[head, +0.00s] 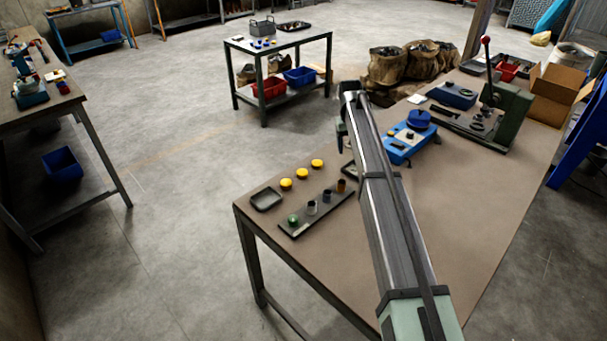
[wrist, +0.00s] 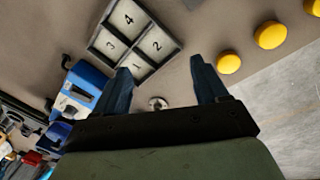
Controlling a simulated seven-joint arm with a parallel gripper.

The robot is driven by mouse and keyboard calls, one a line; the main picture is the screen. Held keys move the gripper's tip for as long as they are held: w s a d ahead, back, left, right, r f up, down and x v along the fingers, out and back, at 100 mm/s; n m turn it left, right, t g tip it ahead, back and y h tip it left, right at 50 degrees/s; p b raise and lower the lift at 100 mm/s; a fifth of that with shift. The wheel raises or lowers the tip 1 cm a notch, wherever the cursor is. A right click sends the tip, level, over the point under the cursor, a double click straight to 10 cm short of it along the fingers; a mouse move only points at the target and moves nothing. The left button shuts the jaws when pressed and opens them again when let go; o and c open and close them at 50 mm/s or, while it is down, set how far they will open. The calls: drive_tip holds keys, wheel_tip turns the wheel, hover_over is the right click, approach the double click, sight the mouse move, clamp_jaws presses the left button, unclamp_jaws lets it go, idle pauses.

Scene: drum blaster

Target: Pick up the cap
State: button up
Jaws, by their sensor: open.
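In the wrist view a small round silvery piece (wrist: 158,103) lies on the table between my gripper's fingers, near the palm; it may be the cap, but I cannot tell for sure. Three yellow round pieces lie in a row: (wrist: 229,64) is the nearest yellow piece in the wrist view, and the row also shows in the head view (head: 301,173). My gripper (wrist: 160,64) is open, its two dark blue fingers wide apart with nothing held. In the head view it is mostly hidden by my arm.
A tray with numbered compartments (wrist: 148,73) lies just beyond the left finger. A blue device (head: 397,155) stands right of my arm. Left of my arm are a rack with small pieces (head: 291,230) and a black dish (head: 266,207). A green lever press (head: 515,110) stands farther back.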

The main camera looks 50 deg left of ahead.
drive_tip(key=s+a+r+n+g, duration=0.1)
drive_tip(key=s+a+r+n, duration=0.2)
drive_tip(key=s+a, duration=0.9)
hover_over(302, 171)
drive_tip(key=shift+y, duration=0.4)
wheel_tip(302, 171, down, 9)
drive_tip(key=shift+r, duration=0.2)
drive_tip(key=shift+s+f, duration=0.1)
drive_tip(key=shift+f, duration=2.5)
drive_tip(key=shift+d, duration=0.1)
drive_tip(key=c, duration=1.1)
